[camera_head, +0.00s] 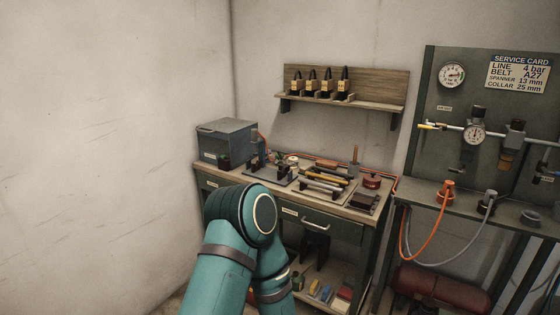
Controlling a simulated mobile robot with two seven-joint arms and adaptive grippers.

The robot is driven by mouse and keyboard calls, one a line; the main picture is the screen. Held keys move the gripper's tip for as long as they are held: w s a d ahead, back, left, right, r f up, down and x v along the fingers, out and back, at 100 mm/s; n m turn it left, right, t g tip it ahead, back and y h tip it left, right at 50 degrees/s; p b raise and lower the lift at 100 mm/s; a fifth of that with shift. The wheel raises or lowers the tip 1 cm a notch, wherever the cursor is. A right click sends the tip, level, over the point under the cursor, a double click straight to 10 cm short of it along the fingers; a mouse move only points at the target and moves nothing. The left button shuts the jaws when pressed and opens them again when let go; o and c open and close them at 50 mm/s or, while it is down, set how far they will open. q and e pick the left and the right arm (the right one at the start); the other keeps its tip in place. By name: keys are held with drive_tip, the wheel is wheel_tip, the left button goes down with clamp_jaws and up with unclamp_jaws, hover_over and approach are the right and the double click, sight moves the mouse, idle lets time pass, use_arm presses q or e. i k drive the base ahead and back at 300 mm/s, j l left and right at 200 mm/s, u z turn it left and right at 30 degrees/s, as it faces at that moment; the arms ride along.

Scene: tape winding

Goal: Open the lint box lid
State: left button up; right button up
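A grey box (226,142) stands at the left end of the wooden-topped workbench, close to the corner. It looks like the lint box, but the small label on its front is too small to read. Its flat top appears shut. A teal bent arm of mine (235,245) rises from the bottom of the view in front of the bench and hides part of the bench front. No gripper fingers show clearly, and none can be seen at the box.
The workbench (375,207) holds several tools and dark holders right of the box. A shelf (342,101) hangs above. A gauge panel (430,100) and a side table with orange (434,238) and grey hoses stand at right. Bare wall lies at left.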

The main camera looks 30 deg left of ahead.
sight(226, 125)
drive_tip(key=u, duration=1.55)
drive_tip(key=i+l+z, duration=0.1)
drive_tip(key=i, duration=0.6)
